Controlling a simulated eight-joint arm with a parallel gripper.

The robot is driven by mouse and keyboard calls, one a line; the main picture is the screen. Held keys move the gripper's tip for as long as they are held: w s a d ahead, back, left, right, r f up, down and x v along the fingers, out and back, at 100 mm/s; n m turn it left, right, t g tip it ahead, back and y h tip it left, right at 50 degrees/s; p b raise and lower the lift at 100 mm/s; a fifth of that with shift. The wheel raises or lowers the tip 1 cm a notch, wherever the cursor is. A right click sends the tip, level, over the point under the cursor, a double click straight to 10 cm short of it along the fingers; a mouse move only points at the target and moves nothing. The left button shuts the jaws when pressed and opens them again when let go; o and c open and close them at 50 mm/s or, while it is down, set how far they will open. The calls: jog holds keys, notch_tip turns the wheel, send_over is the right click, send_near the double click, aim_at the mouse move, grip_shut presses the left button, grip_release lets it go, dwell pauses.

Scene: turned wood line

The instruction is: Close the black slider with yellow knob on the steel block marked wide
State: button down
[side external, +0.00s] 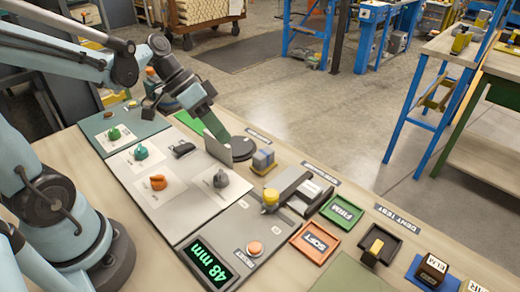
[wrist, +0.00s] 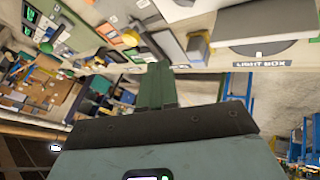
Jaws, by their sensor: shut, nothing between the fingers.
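In the side external view the yellow knob (side external: 270,197) stands at the near left end of a dark slider assembly on the grey measuring plate. A steel-grey block with a white label (side external: 307,190) lies to its right; I cannot read the label or tell the exact gap to the slider. My gripper (side external: 218,136) is shut and empty, pointing down, well to the left of and behind the knob, near an upright grey plate. In the wrist view its green fingers (wrist: 156,86) are together with nothing between them.
A grey-blue block on a yellow base (side external: 263,161) stands between my gripper and the slider. Green FIRM (side external: 342,212) and red SOFT (side external: 315,243) trays lie right of it. A dark disc (side external: 241,148) is nearby.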

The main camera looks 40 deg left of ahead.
aim_at(267, 190)
jog(key=x, duration=0.9)
jog(key=shift+w+f, duration=0.2)
jog(key=shift+f, duration=0.15)
jog(key=d, duration=0.3)
jog(key=shift+s+f, duration=0.2)
jog(key=shift+s, duration=0.1)
jog(key=shift+s+d, duration=0.15)
jog(key=shift+d, duration=0.45)
jog(key=shift+s+d, duration=0.15)
jog(key=shift+d, duration=0.45)
